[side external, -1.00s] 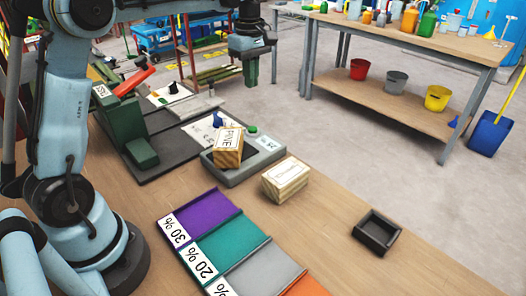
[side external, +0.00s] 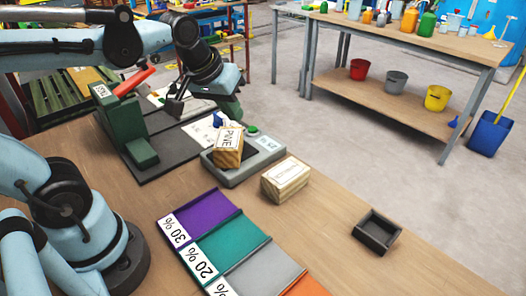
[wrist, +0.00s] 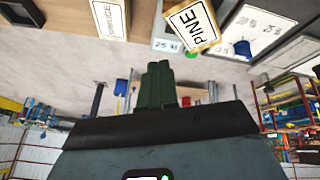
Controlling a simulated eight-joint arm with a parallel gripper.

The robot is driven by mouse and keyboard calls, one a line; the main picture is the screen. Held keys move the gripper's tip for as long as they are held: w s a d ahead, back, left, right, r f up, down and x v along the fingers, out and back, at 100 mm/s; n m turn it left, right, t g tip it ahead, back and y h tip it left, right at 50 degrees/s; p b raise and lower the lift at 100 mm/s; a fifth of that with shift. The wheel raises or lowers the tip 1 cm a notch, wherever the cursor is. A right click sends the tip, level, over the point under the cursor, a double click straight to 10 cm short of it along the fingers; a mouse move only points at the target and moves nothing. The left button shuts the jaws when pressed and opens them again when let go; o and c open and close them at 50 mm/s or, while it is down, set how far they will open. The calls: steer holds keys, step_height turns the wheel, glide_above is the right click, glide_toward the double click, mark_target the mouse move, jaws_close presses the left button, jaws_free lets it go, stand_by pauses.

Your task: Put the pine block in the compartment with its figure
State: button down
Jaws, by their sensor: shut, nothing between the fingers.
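The pine block (side external: 228,150), labelled PINE, sits on the dark pad of a grey device (side external: 233,177) with a small display (side external: 268,143). The pine block also shows at the top of the wrist view (wrist: 192,27). My gripper (side external: 233,110) is shut and empty, behind and above the device, apart from the block; its green fingers show in the wrist view (wrist: 158,68). The sorting tray has a purple compartment (side external: 204,212) marked 30 %, a teal one (side external: 228,240) marked 20 %, a grey one (side external: 262,272) and an orange one (side external: 308,287).
A second pale block (side external: 285,180) stands on the bench right of the device. A small black tray (side external: 376,232) lies farther right. A green press (side external: 130,125) stands on a dark base at left. The bench between the tray and black tray is clear.

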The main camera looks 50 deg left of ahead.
steer(key=s+f+m, duration=0.1)
steer(key=s+d+f+m+t, duration=0.1)
steer(key=m, duration=0.1)
steer(key=s+d+f+m, duration=0.1)
steer(key=s, duration=0.1)
steer(key=shift+f+t, duration=0.35)
steer(key=shift+t, duration=0.05)
stand_by(0.9)
